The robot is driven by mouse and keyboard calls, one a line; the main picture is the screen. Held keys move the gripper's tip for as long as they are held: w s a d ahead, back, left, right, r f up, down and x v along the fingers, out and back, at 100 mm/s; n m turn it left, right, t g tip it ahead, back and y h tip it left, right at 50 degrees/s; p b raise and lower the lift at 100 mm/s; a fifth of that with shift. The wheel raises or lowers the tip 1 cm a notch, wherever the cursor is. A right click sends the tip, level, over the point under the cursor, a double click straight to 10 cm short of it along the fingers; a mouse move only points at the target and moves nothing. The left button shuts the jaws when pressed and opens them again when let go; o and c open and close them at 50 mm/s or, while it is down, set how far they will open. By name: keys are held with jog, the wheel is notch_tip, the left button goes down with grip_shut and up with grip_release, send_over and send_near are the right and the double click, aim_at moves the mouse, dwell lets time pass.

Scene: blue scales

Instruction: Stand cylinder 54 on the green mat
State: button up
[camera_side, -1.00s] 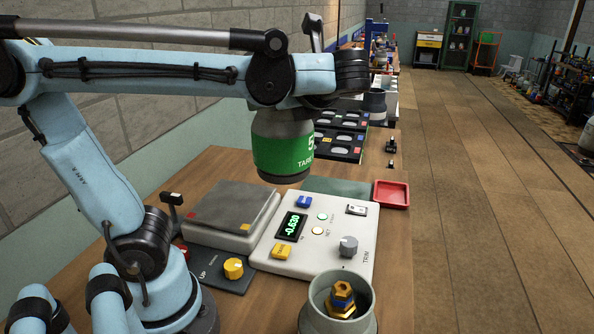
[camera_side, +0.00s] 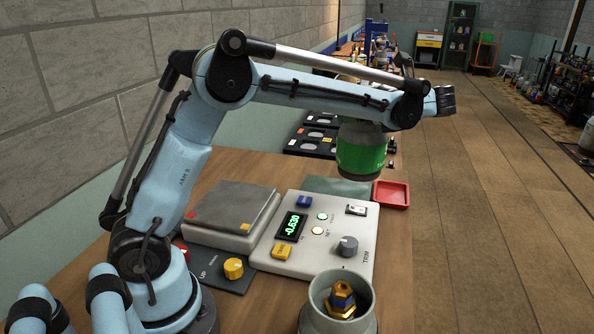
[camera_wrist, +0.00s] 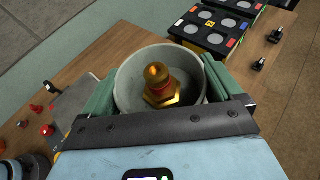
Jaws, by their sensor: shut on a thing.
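Cylinder 54 (camera_side: 361,152), grey with a green band, hangs upright in the air beneath my arm in the side view. Its number is not readable now. The wrist view looks down into its open grey rim (camera_wrist: 128,80), with a brass fitting inside. My gripper (camera_wrist: 160,85) is shut on it, with a green jaw on each side. The green mat (camera_side: 335,187) lies flat behind the control panel. The cylinder is above and apart from it, toward the mat's right end and the red tray in the picture.
A red tray (camera_side: 391,195) sits right beside the mat. In front are the white control panel (camera_side: 330,262), its display lit, and a grey scale plate (camera_side: 233,207). A second grey cup (camera_side: 314,312) holding a brass and blue fitting stands at the front. Black trays (camera_side: 312,141) lie behind.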

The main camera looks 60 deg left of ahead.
jog(key=shift+w+a+f, duration=0.2)
jog(key=shift+w+f, duration=0.2)
jog(key=shift+w, duration=0.05)
jog(key=shift+w+a+f, duration=0.2)
jog(key=shift+w+f, duration=0.2)
jog(key=shift+w, duration=0.05)
jog(key=w+a+f, duration=0.1)
jog(key=a+f, duration=1)
jog(key=shift+a, duration=0.2)
jog(key=shift+f, duration=0.1)
jog(key=o, duration=1.7)
jog(key=shift+f, duration=0.1)
